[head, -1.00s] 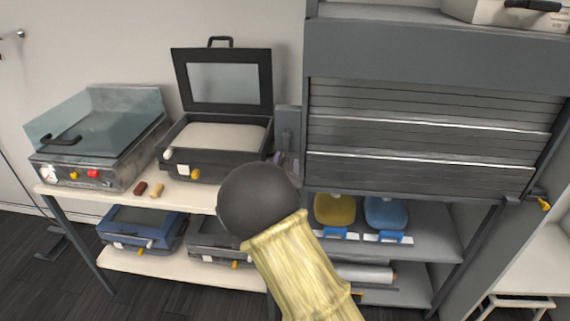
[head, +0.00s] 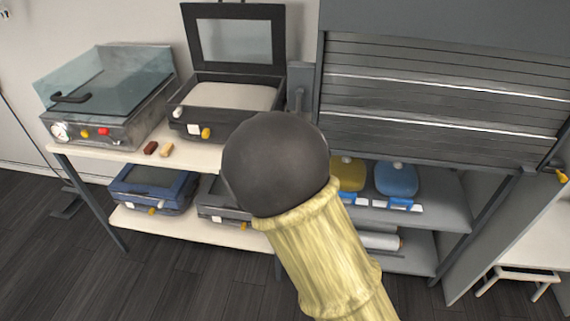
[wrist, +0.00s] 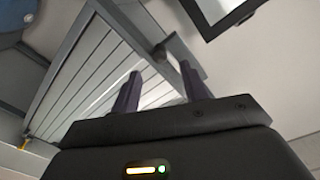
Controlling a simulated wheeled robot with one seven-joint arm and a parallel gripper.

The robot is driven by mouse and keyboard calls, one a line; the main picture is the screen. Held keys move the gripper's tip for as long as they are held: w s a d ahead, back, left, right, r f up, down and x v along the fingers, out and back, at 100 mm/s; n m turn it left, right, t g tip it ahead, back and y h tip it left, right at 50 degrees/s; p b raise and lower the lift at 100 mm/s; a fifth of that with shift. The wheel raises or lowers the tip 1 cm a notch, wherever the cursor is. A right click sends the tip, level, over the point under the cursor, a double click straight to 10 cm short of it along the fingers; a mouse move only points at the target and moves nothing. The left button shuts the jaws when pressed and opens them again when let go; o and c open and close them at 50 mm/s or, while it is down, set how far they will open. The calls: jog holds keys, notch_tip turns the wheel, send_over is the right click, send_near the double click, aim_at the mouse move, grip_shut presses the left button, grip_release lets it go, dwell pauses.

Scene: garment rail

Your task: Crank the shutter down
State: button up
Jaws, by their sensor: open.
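The grey slatted shutter (head: 435,100) hangs in the cabinet on the right, partly lowered, with its bottom edge above the lower shelves. A yellow handle (head: 561,175) sits on a bracket at the shutter's lower right corner. A grey upright bracket (head: 299,85) stands at the cabinet's left edge. My gripper (wrist: 160,75) shows in the wrist view with its two dark fingers apart and nothing clearly between them. The slatted shutter (wrist: 100,75) and a grey block (wrist: 181,54) lie beyond the fingers. In the head view my arm hides the gripper.
Left of the cabinet, a bench (head: 90,152) carries a clear-lidded machine (head: 110,90) and an open dark case (head: 230,105). A blue case (head: 152,188) is on its lower shelf. Yellow (head: 349,172) and blue (head: 396,178) items sit below the shutter. A white stool (head: 520,279) stands right.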

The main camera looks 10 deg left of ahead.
jog(key=s, duration=0.7)
jog(key=shift+a+b, duration=0.15)
jog(key=shift+b, duration=0.25)
jog(key=shift+r, duration=0.1)
jog(key=d+f+n+g+y+p, duration=0.2)
jog(key=d+f+g+p, duration=0.15)
jog(key=d+g, duration=0.45)
jog(key=s+d+r+n+g+h+p, duration=0.1)
jog(key=s+d+n+g+p, duration=0.3)
jog(key=s+d, duration=1)
jog(key=s+g, duration=0.2)
jog(key=g, duration=0.1)
jog(key=shift+d+r, duration=0.4)
